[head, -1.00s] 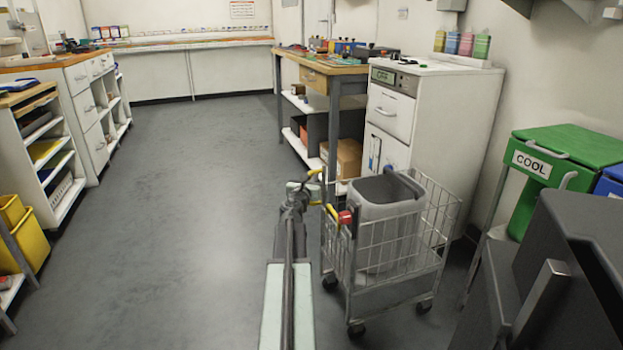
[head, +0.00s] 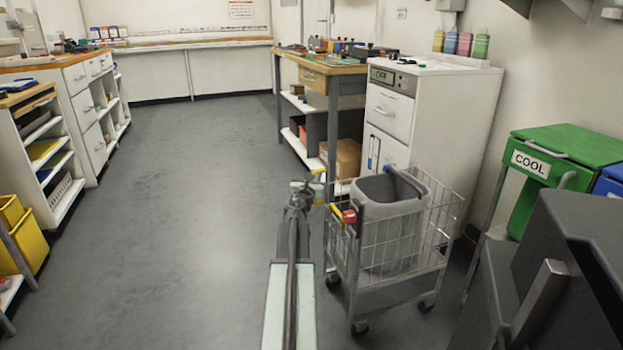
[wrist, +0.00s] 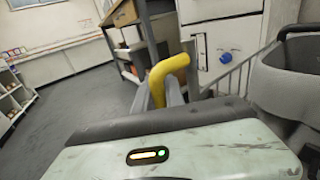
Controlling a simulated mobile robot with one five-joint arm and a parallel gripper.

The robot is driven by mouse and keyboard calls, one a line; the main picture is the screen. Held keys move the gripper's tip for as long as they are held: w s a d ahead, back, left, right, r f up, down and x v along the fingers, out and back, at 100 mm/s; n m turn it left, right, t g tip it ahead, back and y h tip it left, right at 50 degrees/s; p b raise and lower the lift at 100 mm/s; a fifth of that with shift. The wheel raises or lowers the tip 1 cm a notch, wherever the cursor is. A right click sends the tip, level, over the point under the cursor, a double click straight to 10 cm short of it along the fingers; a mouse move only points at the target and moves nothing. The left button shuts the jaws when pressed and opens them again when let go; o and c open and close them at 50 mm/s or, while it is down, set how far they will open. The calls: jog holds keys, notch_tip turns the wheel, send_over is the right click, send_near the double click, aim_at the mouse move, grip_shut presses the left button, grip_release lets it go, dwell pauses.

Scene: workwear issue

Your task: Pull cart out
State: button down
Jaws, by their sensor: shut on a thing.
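The cart (head: 385,292) is a wire basket on small dark wheels, right of my arm in the head view. It holds a grey bin (head: 390,225). A yellow handle (wrist: 168,72) rises between my fingers in the wrist view. My gripper (head: 312,188) is shut on this handle, at the cart's left side; the wrist view shows the two grey fingers (wrist: 163,95) closed around it. A red part (head: 349,216) sits on the cart's near left corner. The lower part of the handle is hidden behind my fingers.
A white cabinet (head: 432,110) and a workbench (head: 325,72) stand behind the cart. A green box labelled COOL (head: 540,165) and a dark box (head: 560,260) stand on the right. The grey floor (head: 190,200) left of my arm is clear, up to the shelves (head: 50,165).

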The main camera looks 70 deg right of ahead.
jog(key=c, duration=1.4)
grip_release()
jog(key=shift+a, duration=0.1)
jog(key=shift+w, duration=0.1)
jog(key=a, duration=0.7)
jog(key=shift+s+a, duration=0.4)
